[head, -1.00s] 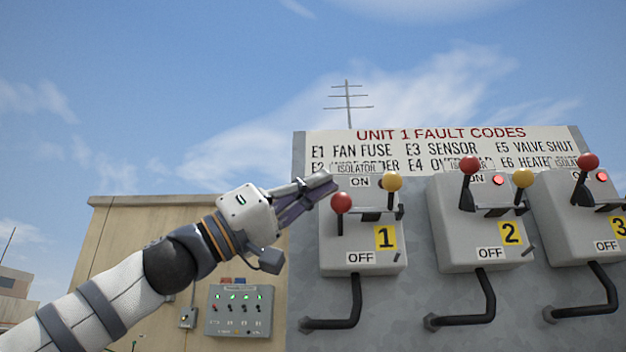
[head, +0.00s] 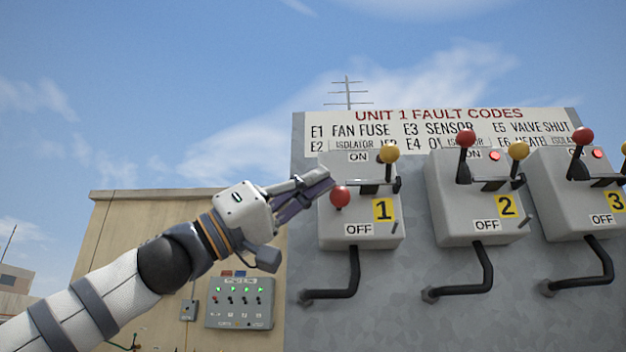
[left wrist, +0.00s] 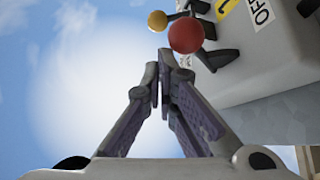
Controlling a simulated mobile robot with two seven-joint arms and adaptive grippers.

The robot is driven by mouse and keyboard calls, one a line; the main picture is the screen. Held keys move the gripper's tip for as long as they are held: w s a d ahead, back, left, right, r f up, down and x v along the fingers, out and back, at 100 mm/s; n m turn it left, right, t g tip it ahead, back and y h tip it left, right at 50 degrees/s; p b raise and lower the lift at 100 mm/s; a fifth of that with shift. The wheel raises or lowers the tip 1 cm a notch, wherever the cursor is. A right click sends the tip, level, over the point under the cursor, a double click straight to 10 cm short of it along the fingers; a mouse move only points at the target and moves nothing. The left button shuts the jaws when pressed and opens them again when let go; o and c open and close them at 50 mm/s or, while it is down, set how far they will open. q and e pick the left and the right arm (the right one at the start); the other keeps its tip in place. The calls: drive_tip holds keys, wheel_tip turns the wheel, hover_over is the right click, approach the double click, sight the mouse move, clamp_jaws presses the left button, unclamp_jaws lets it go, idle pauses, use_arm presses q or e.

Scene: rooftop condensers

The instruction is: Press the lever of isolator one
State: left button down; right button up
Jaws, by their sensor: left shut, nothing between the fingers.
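Isolator one (head: 362,229) is a grey box with a yellow "1" label, ON at its top and OFF near its bottom. Its lever has a red ball (head: 340,197), lower than the red balls of the other isolators and midway between ON and OFF. A yellow ball (head: 389,154) is on its right side. My left gripper (head: 325,180) is shut and empty, with its tips just above and left of the red ball. In the left wrist view the red ball (left wrist: 186,35) is just beyond the fingertips (left wrist: 163,70). I cannot tell whether they touch. My right gripper is not in view.
Isolator two (head: 478,210) and isolator three (head: 578,205) stand to the right, levers up and red lights lit. Dark pipes (head: 353,273) hang below the boxes. A small switch panel (head: 240,303) with green lights is on the tan wall behind my arm. Open sky is above left.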

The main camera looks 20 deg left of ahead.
use_arm(q)
drive_tip(key=shift+w+d+f, duration=0.1)
drive_tip(key=shift+w+f, duration=0.05)
drive_tip(key=shift+f, duration=0.1)
drive_tip(key=s+a+f, duration=0.1)
drive_tip(key=s+a, duration=0.2)
drive_tip(key=a, duration=0.4)
drive_tip(key=s+a+f, duration=0.1)
drive_tip(key=s+a, duration=0.3)
drive_tip(key=a, duration=0.3)
drive_tip(key=shift+a+f, duration=0.25)
drive_tip(key=shift+a, duration=0.15)
drive_tip(key=shift+s, duration=0.1)
